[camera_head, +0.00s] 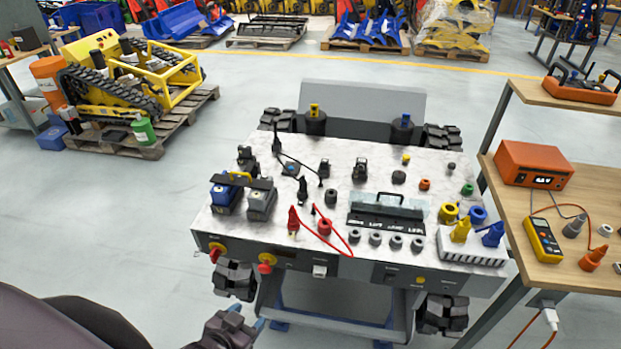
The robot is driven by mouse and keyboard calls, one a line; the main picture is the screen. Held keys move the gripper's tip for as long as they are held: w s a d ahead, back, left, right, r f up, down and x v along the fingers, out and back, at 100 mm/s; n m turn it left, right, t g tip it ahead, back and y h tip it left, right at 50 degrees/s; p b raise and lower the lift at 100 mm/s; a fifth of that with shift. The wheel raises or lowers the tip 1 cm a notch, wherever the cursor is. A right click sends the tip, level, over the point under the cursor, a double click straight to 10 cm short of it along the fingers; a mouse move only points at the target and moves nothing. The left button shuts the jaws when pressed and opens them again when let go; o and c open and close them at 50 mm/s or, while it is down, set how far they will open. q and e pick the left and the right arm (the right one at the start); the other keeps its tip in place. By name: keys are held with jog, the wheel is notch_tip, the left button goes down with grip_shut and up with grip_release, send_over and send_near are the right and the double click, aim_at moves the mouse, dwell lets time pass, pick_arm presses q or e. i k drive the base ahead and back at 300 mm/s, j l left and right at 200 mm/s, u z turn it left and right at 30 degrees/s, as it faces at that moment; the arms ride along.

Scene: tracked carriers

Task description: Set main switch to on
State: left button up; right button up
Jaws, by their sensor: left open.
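The white-topped bench (300,148) stands in the middle, with controls along its grey front panel. My left gripper (257,325) is at the bottom, below and in front of the panel, apart from both knobs. It is open, with a blue fingertip showing, and appears empty. My right gripper is out of view.
The bench top carries black connectors, a red cable (330,240) and a handled black block (388,215). Chunky black wheels (236,280) stick out below the panel. A wooden table (540,215) with an orange device (535,164) stands close on the right.

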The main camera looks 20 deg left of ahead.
aim_at(215, 255)
jog(key=u, duration=1.1)
jog(key=k+j+u, duration=0.1)
jog(key=j+u, duration=0.3)
jog(key=j, duration=1.95)
